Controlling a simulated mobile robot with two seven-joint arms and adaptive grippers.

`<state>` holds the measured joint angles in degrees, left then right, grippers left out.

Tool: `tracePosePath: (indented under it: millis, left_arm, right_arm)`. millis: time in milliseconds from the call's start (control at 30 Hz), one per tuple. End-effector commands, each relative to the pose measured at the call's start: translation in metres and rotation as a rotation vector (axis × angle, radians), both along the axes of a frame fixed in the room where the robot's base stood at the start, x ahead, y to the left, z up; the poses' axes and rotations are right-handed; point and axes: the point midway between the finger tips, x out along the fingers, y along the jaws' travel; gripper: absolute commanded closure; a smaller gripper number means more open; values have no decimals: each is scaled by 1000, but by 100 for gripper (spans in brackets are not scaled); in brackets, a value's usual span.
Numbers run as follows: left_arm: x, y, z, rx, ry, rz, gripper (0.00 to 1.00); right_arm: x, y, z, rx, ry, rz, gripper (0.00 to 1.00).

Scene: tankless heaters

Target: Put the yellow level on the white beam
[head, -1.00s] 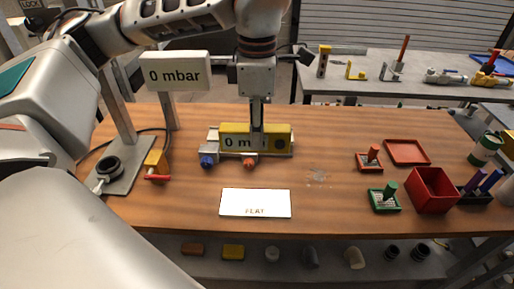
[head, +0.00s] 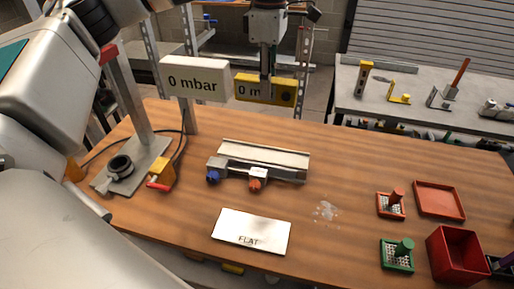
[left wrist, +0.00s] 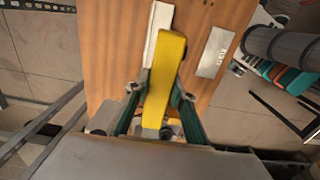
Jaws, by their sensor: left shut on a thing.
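The yellow level (head: 284,92) is a block with a dark "0 m" display. My left gripper (head: 266,80) is shut on it and holds it raised above the back part of the table. In the left wrist view the level (left wrist: 165,75) sits between the two green fingers of the gripper (left wrist: 160,95). The white beam (head: 265,153) lies on the wooden table, below and apart from the level, behind a grey fitting with a blue and a red knob. Part of the beam shows beside the level in the left wrist view (left wrist: 158,25). My right gripper is not seen.
A "0 mbar" sign (head: 195,80) and a metal post stand left of the level. A white "FLAT" card (head: 250,231) lies in front of the beam. Red and green trays and a red bin (head: 455,255) are at the right. The table centre-right is mostly clear.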

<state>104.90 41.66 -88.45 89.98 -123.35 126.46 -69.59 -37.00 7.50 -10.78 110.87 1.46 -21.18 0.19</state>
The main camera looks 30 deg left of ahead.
Motion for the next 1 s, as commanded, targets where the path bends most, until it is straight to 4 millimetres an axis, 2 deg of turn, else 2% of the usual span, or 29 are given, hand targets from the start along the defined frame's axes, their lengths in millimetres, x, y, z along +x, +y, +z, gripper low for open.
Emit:
tracePosePath:
  millis: [167, 267, 800, 1000]
  left_arm:
    - [7, 1, 3, 1, -2, -15, 100]
    - [8, 2, -5, 2, 0, -19, 100]
    - [6, 2, -129, 1, 2, -19, 100]
    - [7, 2, -155, 1, -1, -18, 100]
  right_arm:
    - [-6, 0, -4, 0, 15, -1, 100]
    - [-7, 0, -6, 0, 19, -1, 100]
    - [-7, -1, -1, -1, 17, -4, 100]
    - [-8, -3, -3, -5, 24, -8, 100]
